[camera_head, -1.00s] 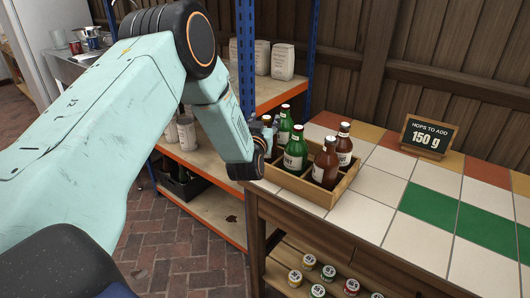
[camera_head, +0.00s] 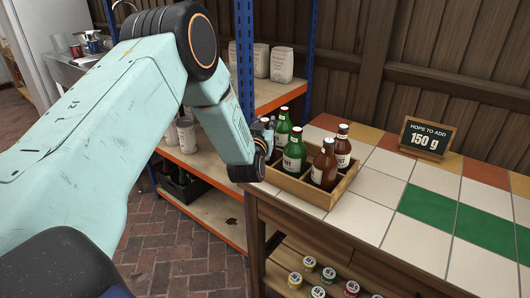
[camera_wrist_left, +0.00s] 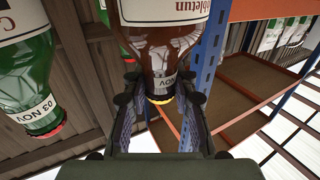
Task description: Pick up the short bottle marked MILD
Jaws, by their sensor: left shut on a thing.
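My left gripper (camera_wrist_left: 160,98) is shut around the neck of a brown bottle (camera_wrist_left: 163,40). The bottle has a gold cap, a neck label with "NOV" and a white body label showing only part of a word; I cannot read MILD. In the head view my left wrist hides this bottle, and the gripper (camera_head: 268,136) shows only in part at the left end of a wooden crate (camera_head: 299,189). I cannot tell whether the bottle is lifted. Two green bottles (camera_head: 294,153) and two brown bottles (camera_head: 325,166) stand in the crate. My right gripper is out of view.
The crate stands at the left corner of a tiled counter (camera_head: 370,215). A sign reading 150 g (camera_head: 428,139) stands further right. A blue-posted shelf rack (camera_head: 245,60) is close behind my left wrist. Small jars (camera_head: 328,274) sit below the counter. The counter's right side is clear.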

